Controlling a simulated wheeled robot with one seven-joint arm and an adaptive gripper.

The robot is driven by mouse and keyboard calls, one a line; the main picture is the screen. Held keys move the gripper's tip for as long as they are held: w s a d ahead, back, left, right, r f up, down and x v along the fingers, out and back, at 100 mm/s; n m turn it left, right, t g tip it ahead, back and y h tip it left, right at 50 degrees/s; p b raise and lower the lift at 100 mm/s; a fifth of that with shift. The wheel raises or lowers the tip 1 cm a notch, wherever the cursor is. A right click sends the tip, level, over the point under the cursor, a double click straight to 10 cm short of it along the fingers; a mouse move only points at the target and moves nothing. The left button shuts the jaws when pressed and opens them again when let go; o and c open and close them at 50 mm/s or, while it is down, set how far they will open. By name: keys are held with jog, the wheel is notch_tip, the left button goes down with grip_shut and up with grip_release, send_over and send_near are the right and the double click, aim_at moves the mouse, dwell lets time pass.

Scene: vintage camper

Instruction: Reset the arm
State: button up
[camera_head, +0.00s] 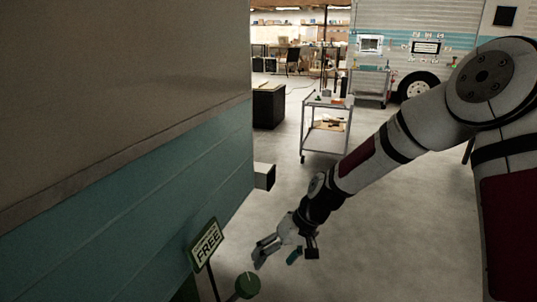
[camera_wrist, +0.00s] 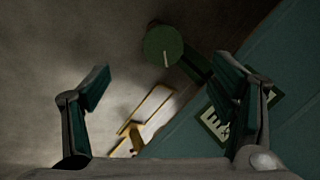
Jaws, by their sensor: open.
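My gripper (camera_head: 277,258) hangs at the low end of my arm, pointing down beside the teal side of the camper. Its fingers are spread wide and nothing is between them. In the wrist view both fingers of my gripper (camera_wrist: 168,88) show far apart, left and right. A green round-topped object (camera_head: 247,285) is just below and left of the gripper in the head view, and it also shows at the top middle of the wrist view (camera_wrist: 163,45). I cannot tell the distance between them, but no grip on it shows.
A "FREE" sign (camera_head: 207,243) stands by the camper wall (camera_head: 150,200), left of my gripper. A yellow-edged pale object (camera_wrist: 155,108) lies below in the wrist view. A wheeled cart (camera_head: 327,128) stands farther back. Open grey floor (camera_head: 400,220) lies to the right.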

jog(key=s+d+r+m+h, duration=0.1)
jog(key=s+d+r+h, duration=0.1)
jog(key=s+d+r, duration=0.45)
jog(key=s+d+r+m+h, duration=0.1)
jog(key=s+d+r+h, duration=0.15)
jog(key=s+r, duration=0.7)
jog(key=s+d+r+m+h, duration=0.1)
jog(key=s+d+r, duration=0.45)
jog(key=s, duration=0.45)
jog(key=s+d+m, duration=0.1)
jog(key=s+d, duration=0.1)
jog(key=s, duration=0.9)
notch_tip(320, 180, up, 32)
jog(key=t+p, duration=0.4)
jog(key=p, duration=2.6)
jog(key=shift+w+d+r, duration=0.15)
jog(key=shift+d+r, duration=0.05)
jog(key=shift+d, duration=0.25)
